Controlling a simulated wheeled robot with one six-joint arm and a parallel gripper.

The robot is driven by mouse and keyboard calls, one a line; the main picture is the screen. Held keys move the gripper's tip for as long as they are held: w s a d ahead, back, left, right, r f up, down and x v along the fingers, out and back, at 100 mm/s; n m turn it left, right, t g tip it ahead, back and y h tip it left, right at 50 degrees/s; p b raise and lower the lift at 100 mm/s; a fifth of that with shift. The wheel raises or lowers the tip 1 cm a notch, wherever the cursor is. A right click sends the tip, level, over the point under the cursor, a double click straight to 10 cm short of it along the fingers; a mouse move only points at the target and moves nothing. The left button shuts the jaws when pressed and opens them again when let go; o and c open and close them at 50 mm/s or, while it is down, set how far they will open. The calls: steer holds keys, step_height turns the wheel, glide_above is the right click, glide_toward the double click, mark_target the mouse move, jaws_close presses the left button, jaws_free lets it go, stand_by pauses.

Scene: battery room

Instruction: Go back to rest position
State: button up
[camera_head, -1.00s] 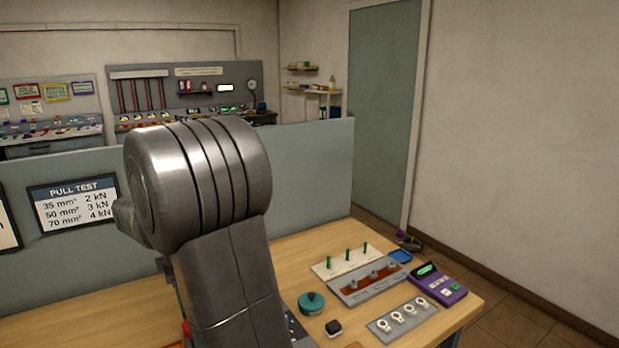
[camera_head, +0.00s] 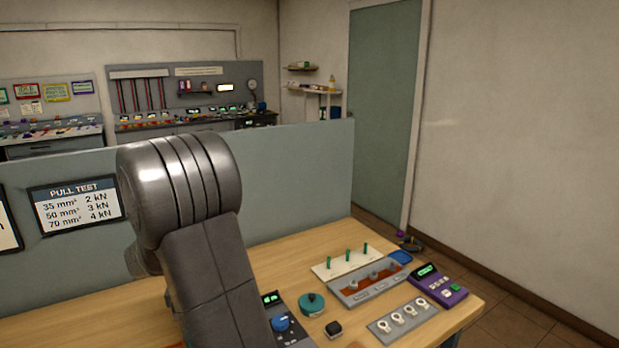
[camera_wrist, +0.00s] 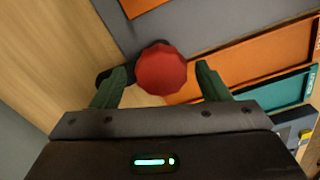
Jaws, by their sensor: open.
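My gripper (camera_wrist: 161,85) shows in the wrist view with its two green fingers spread apart. A red faceted knob or cap (camera_wrist: 161,69) appears between and beyond the fingertips. I cannot tell how far it is from them, and no contact with the fingers is visible. In the head view my grey arm stands at the left of the wooden table (camera_head: 300,250) and hides part of it. The gripper itself is not visible in the head view.
On the table are a teal round knob (camera_head: 312,304), a small black block (camera_head: 333,329), a plate with ring lugs (camera_head: 404,318), a purple device (camera_head: 438,285) and a rack with green pegs (camera_head: 347,262). A grey-green partition (camera_head: 290,180) stands behind. Orange (camera_wrist: 250,70) and teal (camera_wrist: 285,95) panels show in the wrist view.

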steer(key=m, duration=0.8)
steer(key=shift+m, duration=0.4)
steer(key=m, duration=0.4)
steer(key=shift+m, duration=2.5)
steer(key=shift+d, duration=0.1)
